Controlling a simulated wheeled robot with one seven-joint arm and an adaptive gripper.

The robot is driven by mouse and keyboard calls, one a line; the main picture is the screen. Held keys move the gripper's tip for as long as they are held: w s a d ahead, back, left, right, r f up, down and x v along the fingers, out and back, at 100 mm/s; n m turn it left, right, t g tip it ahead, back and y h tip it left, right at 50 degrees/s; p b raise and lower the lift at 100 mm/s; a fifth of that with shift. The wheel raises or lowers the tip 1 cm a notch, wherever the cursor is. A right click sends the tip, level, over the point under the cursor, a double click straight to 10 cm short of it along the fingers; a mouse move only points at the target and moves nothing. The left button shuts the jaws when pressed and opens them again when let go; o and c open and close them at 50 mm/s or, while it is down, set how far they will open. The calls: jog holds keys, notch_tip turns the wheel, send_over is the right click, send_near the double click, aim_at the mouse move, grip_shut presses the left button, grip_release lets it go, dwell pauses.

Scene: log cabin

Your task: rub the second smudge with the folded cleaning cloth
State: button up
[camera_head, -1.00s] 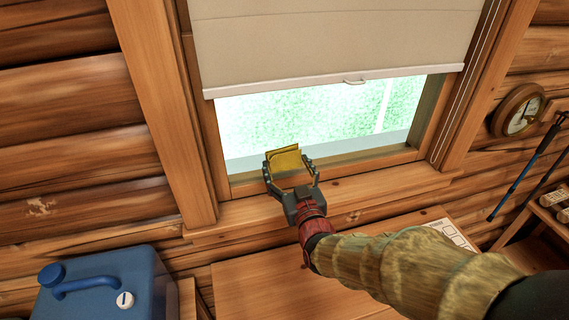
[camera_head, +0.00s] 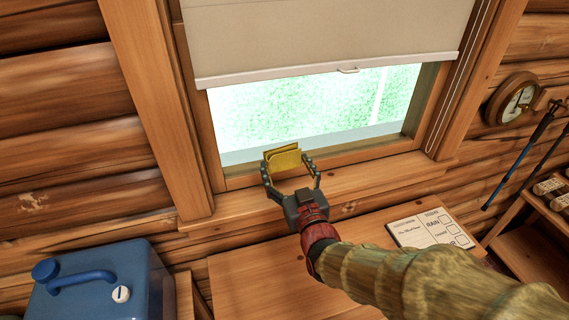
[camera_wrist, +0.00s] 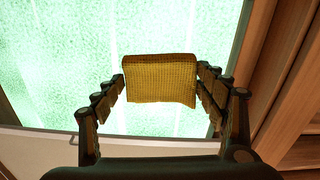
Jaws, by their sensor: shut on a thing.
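The folded yellow cleaning cloth (camera_head: 284,160) is held upright between the fingertips of my gripper (camera_head: 290,168). It also shows in the wrist view (camera_wrist: 160,80), with a finger at each side edge. In the head view the cloth overlaps the lower left part of the window pane (camera_head: 320,105). I cannot tell whether it touches the glass. In the wrist view the bright pane (camera_wrist: 60,50) fills the area behind the cloth, with faint pale upright streaks. I cannot make out a distinct smudge; the cloth hides part of the glass.
A cream blind (camera_head: 330,35) covers the upper window. The wooden sill (camera_head: 400,180) runs below. A blue jug (camera_head: 105,285) stands at lower left. A printed card (camera_head: 430,230) lies on the wooden tabletop (camera_head: 255,275). A round gauge (camera_head: 511,98) hangs at right.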

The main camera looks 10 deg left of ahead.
jog(key=shift+w, duration=0.1)
dwell(0.4)
jog(key=w+a+r+b, duration=0.1)
jog(key=w+a+r, duration=0.1)
jog(key=w, duration=0.4)
jog(key=shift+a+b, duration=0.3)
jog(key=shift+a, duration=0.55)
jog(key=shift+b+x, duration=0.4)
jog(key=shift+x, duration=0.6)
dwell(0.4)
jog(key=shift+w+d+b, duration=0.45)
jog(key=shift+w+d, duration=0.05)
jog(key=shift+d, duration=0.35)
jog(key=shift+w+d+b, duration=0.45)
jog(key=shift+w+d, duration=0.1)
jog(key=shift+d, duration=0.25)
jog(key=shift+b, duration=0.3)
